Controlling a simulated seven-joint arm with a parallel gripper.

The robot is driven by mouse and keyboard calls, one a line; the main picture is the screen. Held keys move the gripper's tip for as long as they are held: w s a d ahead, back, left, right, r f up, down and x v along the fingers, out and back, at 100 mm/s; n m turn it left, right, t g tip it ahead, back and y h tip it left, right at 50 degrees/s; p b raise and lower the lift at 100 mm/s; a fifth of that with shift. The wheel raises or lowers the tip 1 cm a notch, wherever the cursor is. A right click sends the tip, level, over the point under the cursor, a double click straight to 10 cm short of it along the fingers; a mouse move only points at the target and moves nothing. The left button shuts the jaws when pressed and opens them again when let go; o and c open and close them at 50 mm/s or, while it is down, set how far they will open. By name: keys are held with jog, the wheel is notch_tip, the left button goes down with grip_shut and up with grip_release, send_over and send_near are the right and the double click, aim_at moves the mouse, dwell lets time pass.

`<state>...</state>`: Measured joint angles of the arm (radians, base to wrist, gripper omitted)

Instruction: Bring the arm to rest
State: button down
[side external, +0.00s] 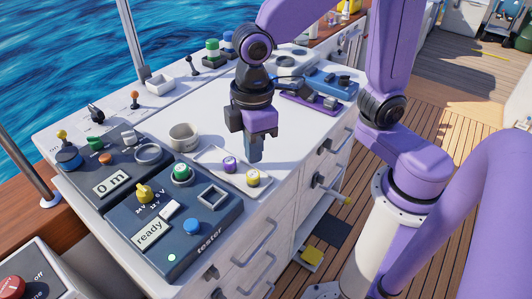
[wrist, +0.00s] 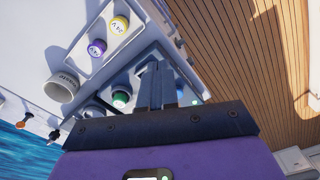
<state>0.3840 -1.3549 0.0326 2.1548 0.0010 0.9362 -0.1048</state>
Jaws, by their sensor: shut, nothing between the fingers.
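My gripper (side external: 255,149) is shut and empty, pointing down above the white worktop (side external: 312,124). In the wrist view its closed fingers (wrist: 156,85) show in front of the tester. In the side view it hangs just behind a shallow white tray (side external: 211,159) that holds a purple-sided cell (side external: 229,164) and a yellow-sided cell (side external: 252,177). I cannot tell exactly how high the fingertips are above the worktop.
A dark tester panel (side external: 228,215) with knobs and a "ready" display lies at the front left. A beige cup (side external: 184,136) stands near the tray. A blue device (side external: 331,84) sits at the back. Drawer handles (side external: 258,242) stick out from the cabinet front.

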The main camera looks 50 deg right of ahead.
jog(key=s+d, duration=1.1)
jog(key=d, duration=0.1)
jog(key=shift+s+d+f, duration=0.15)
jog(key=shift+s+f, duration=0.15)
jog(key=shift+f, duration=0.05)
